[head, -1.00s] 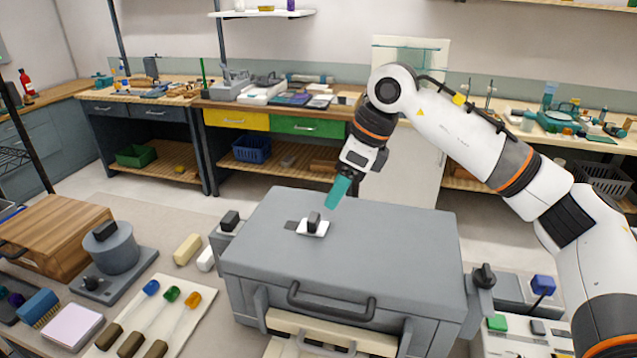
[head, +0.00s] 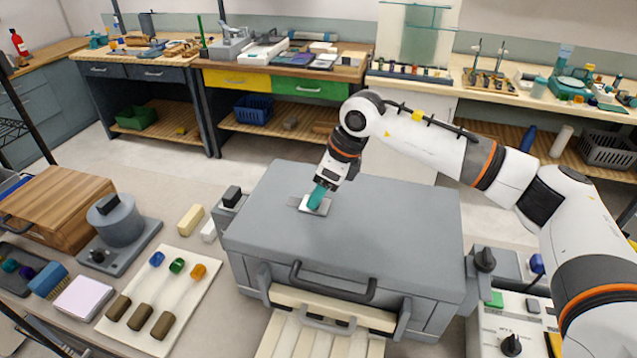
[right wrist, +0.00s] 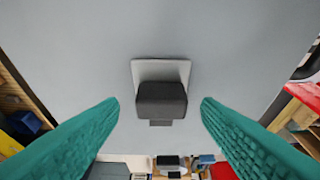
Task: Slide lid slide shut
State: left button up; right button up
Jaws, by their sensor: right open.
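The lid slide is a small pale plate (head: 322,209) with a dark block-shaped knob (right wrist: 161,98), on top of the grey box (head: 390,220). In the head view a dark patch of slot shows just left of the plate, and my gripper hides the knob. My right gripper (head: 318,196) comes down over the slide with its teal fingers. In the right wrist view my right gripper (right wrist: 161,106) is open, one finger on each side of the knob, with gaps on both sides. My left gripper is not in view.
A control panel (head: 515,325) is at right. The lid around the slide is clear.

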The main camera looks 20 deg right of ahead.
jog(key=shift+a+f, duration=0.2)
jog(key=shift+f, duration=0.25)
